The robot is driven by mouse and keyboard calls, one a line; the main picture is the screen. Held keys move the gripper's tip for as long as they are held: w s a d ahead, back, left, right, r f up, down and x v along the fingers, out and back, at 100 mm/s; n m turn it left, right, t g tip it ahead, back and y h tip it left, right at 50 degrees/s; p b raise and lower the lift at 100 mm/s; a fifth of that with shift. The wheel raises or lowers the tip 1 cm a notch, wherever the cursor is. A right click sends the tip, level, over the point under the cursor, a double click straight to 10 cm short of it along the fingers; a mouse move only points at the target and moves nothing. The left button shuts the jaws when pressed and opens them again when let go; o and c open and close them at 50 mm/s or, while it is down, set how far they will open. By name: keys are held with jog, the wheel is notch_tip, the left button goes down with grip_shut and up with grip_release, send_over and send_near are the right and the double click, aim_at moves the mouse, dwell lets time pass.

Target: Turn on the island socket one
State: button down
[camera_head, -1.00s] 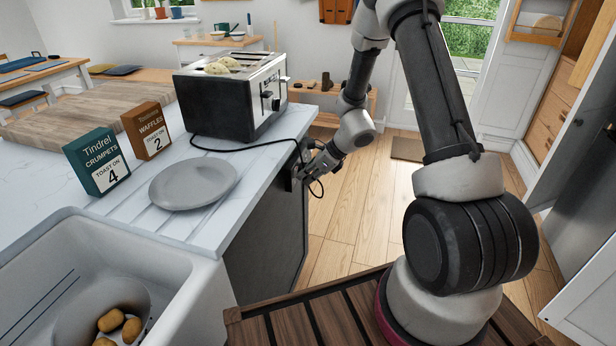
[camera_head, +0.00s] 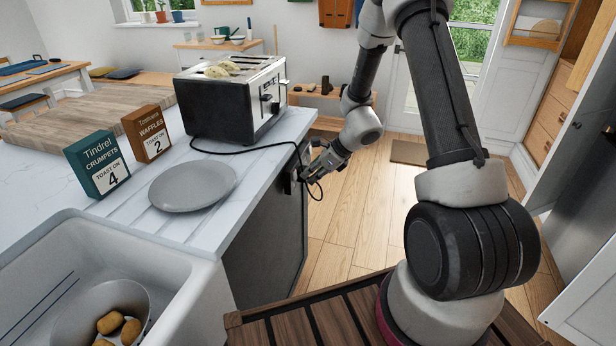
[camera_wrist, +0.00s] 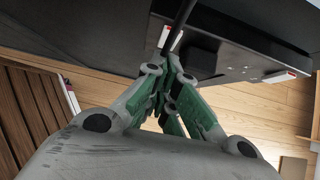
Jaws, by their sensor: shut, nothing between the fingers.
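The island socket (camera_head: 290,183) is a dark plate on the end face of the kitchen island, partly hidden by my gripper in the head view. In the wrist view the socket plate (camera_wrist: 235,72) has a black plug in it (camera_wrist: 205,58) and two white switches with red marks, one at the left (camera_wrist: 164,38) and one at the right (camera_wrist: 279,76). My gripper (camera_head: 306,173) is shut and empty, close beside the socket. In the wrist view its fingertips (camera_wrist: 172,70) are near the plug and the left switch; I cannot tell whether they touch.
A toaster (camera_head: 232,97) stands on the worktop with its black cord (camera_head: 245,151) running over the edge. A plate (camera_head: 193,186), a crumpets box (camera_head: 97,163) and a waffles box (camera_head: 148,133) stand nearby. The floor (camera_head: 340,215) right of the island is clear.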

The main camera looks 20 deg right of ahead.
jog(key=s+d+f+v, duration=0.1)
jog(key=v, duration=1)
jog(key=shift+r, duration=0.25)
jog(key=shift+s+d, duration=0.1)
jog(key=shift+d, duration=0.05)
